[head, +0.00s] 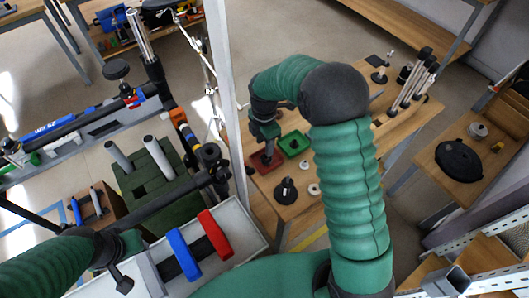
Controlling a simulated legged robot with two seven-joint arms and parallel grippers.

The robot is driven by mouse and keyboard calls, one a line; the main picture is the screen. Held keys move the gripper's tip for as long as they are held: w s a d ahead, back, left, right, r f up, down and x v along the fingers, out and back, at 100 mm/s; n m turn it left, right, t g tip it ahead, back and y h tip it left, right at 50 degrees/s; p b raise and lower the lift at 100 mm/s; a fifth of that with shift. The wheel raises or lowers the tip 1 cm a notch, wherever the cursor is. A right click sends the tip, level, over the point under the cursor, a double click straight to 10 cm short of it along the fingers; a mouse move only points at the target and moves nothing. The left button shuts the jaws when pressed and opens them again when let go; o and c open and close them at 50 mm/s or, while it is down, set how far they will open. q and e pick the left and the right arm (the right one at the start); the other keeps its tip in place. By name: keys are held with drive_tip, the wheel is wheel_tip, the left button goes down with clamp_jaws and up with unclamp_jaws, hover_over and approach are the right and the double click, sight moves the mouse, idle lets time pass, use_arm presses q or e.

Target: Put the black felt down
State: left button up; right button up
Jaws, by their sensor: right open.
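My right arm reaches over the wooden table, and its right gripper (263,153) points down over a small red tray (277,160). The gripper is open, its dark fingers at or just above the tray. I cannot clearly pick out the black felt; the fingers and the dark area beneath them blend together. A green tray (294,144) sits just right of the red one. My left arm comes in at the lower left, and its left gripper (122,283) is small and dark there, away from the table; its jaws are unclear.
A black disc with a knob (285,191) and pale rings (314,189) lie on the table (262,194) nearer me. A holder with several upright rods (411,88) stands at the back right. A grey bin (235,250) with blue and red handles is at front left. A pale post (228,90) rises left of the table.

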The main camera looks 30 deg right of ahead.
drive_tip(key=s+a+r+m+t, duration=0.1)
drive_tip(key=s+a+r+m, duration=0.1)
drive_tip(key=s+m, duration=0.6)
drive_tip(key=s+a+r+m+t, duration=0.1)
drive_tip(key=s+a+r+m, duration=0.1)
drive_tip(key=s+m, duration=0.7)
drive_tip(key=shift+a+r+m+t, duration=0.25)
drive_tip(key=shift+r+m+t, duration=0.05)
drive_tip(key=shift+m, duration=0.7)
